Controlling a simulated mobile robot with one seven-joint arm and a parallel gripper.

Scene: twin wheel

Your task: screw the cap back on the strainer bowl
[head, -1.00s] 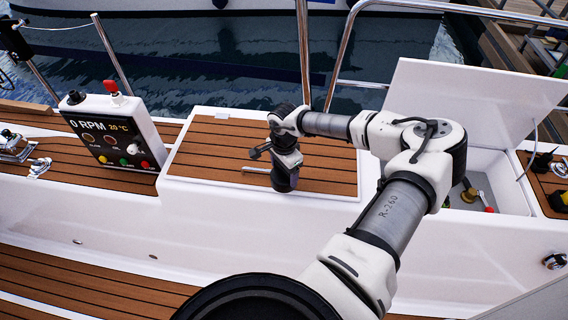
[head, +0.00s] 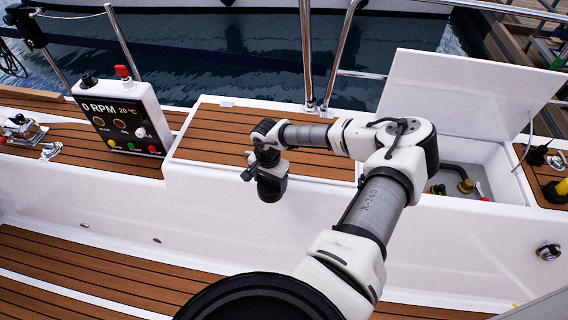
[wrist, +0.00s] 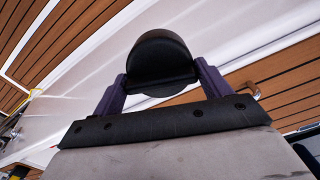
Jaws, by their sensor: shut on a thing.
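My gripper (wrist: 160,76) is shut on a black round cap (wrist: 160,52), which sits between its two purple-grey fingers in the wrist view. I cannot pick out the strainer bowl. The open locker (head: 478,152) at the right holds a brass fitting (head: 465,186) and a red-handled part (head: 481,191), partly hidden by its front wall and my arm.
The locker's white lid (head: 465,92) stands raised behind it. A control box (head: 122,116) reading 0 RPM stands at the left. The closed teak lid (head: 235,125) is bare where it shows. Metal rails rise behind. The teak floor (head: 70,270) at the lower left is clear.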

